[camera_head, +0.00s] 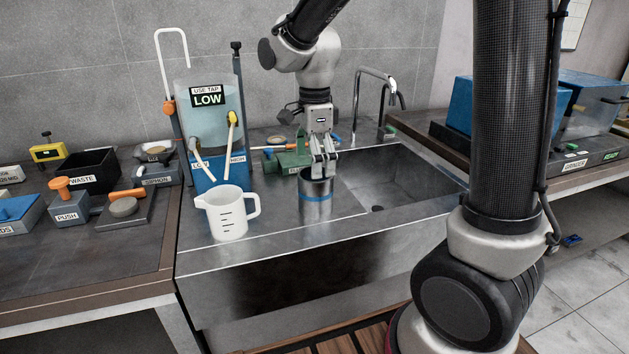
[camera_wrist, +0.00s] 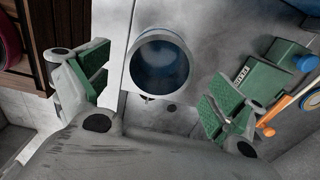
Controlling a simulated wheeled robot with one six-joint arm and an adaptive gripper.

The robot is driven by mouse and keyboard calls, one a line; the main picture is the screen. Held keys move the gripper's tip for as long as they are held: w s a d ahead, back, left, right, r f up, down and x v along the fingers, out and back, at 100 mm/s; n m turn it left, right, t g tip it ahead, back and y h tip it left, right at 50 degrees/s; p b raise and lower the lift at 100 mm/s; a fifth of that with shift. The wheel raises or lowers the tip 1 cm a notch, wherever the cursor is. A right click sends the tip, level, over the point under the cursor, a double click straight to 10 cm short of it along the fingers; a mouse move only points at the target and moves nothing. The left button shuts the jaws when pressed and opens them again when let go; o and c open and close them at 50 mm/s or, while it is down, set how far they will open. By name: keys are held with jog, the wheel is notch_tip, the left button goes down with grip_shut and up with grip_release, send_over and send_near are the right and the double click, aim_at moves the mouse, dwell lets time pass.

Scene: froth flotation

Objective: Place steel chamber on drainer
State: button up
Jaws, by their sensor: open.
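The steel chamber (camera_head: 316,205) is a metal cylinder with a blue band, standing upright on the steel surface left of the sink basin. In the wrist view its round open top (camera_wrist: 159,62) shows a bluish inside. My gripper (camera_head: 322,170) is just above the chamber's top in the head view. In the wrist view its green-padded fingers (camera_wrist: 155,85) are spread wide, one on each side of the chamber, with gaps between. The drainer (camera_head: 295,235) appears to be the flat steel area beside the basin; no label confirms this.
A white jug (camera_head: 228,212) stands left of the chamber. Behind are a clear tank marked LOW (camera_head: 208,110) and a green device (camera_head: 290,160). The sink basin (camera_head: 400,185) and tap (camera_head: 378,85) lie right.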

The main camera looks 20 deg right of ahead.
jog(key=s+d+r+n+t, duration=0.2)
jog(key=s+d+r+n, duration=0.7)
jog(key=s+d+r, duration=0.1)
jog(key=s+d+f+n+t, duration=0.1)
jog(key=s+d+n+t, duration=0.1)
jog(key=s+d+n, duration=0.3)
jog(key=s+n, duration=0.4)
jog(key=s, duration=0.1)
jog(key=shift+f, duration=0.25)
dwell(0.4)
